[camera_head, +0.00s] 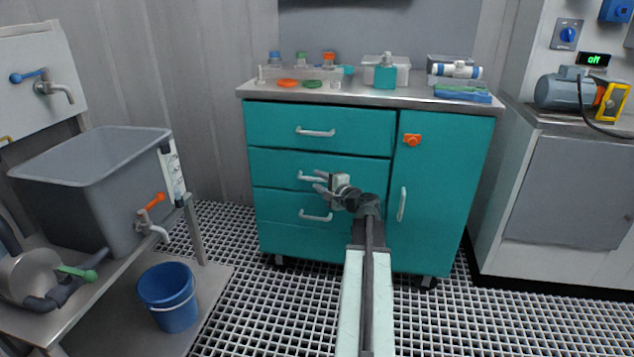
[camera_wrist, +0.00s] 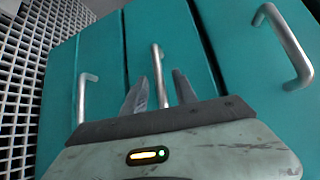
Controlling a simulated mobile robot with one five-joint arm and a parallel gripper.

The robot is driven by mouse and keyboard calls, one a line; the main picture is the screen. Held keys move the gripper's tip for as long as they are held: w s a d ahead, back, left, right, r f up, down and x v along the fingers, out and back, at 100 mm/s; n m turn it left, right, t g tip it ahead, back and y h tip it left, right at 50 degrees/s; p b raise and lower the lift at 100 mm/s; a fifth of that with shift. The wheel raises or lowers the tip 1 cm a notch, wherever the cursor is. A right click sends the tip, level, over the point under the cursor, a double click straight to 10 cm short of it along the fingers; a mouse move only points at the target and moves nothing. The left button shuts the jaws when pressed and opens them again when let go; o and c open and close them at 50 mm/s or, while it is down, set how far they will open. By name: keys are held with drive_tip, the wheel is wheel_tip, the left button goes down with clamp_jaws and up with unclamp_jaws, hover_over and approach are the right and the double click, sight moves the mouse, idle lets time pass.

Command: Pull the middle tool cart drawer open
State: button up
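The teal tool cart (camera_head: 325,230) stands ahead with its drawers stacked on the left side. The middle drawer (camera_head: 275,166) looks flush with the drawers above and below. Its grey bar handle (camera_head: 307,176) is partly hidden behind my gripper (camera_head: 322,183). In the wrist view, which is turned sideways, the middle handle (camera_wrist: 158,75) lies between the two fingers of my gripper (camera_wrist: 159,90). The fingers are apart, with a gap on each side of the handle. I cannot tell how deep the handle sits between them.
The top drawer handle (camera_head: 315,132) and bottom drawer handle (camera_head: 315,216) are close above and below. A cart door with an upright handle (camera_head: 402,204) is on the right. A grey tank (camera_head: 100,190) and blue bucket (camera_head: 168,297) stand left. Grating floor lies clear before the cart.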

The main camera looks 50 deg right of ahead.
drive_tip(key=shift+x, duration=1)
clamp_jaws()
idle(0.5)
